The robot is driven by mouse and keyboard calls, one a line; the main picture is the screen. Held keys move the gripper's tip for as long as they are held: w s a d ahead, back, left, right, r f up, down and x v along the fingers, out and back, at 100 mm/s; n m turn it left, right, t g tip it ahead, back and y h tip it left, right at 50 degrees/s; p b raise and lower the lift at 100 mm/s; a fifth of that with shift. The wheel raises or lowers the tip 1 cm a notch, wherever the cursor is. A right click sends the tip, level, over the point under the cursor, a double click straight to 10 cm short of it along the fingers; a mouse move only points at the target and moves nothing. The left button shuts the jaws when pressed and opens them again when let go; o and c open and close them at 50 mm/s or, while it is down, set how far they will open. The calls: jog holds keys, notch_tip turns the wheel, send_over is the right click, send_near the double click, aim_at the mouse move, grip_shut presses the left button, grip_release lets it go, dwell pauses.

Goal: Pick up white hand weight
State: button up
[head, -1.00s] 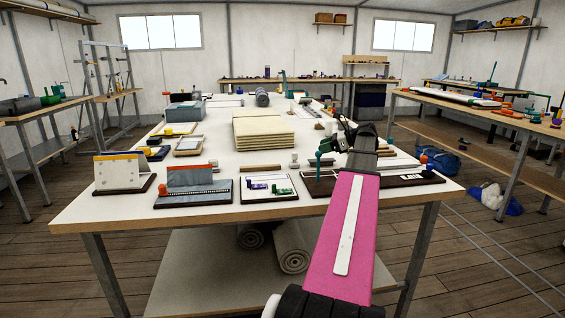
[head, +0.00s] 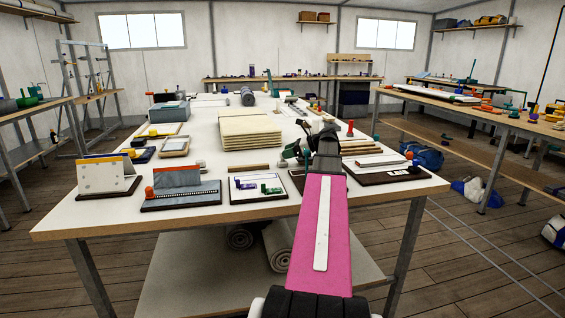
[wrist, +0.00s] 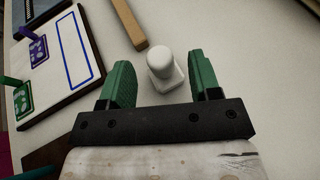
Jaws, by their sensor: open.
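The white hand weight (wrist: 163,66) shows in the wrist view as a rounded white knob on a squarish white base, upright on the pale tabletop. My gripper (wrist: 160,82) is open, with its two green fingers spread. The weight appears between and just beyond the fingertips, apart from both. In the head view my gripper (head: 303,150) is over the table's front right part, largely hidden by my own arm. I cannot make out the weight clearly there.
A board with purple and green pieces (wrist: 62,60) lies left of my gripper, and a wooden bar (wrist: 129,22) lies beyond it. In the head view a stack of tan sheets (head: 250,132) stands mid-table. Bare tabletop shows right of the weight.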

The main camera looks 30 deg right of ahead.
jog(key=shift+x, duration=0.9)
grip_shut()
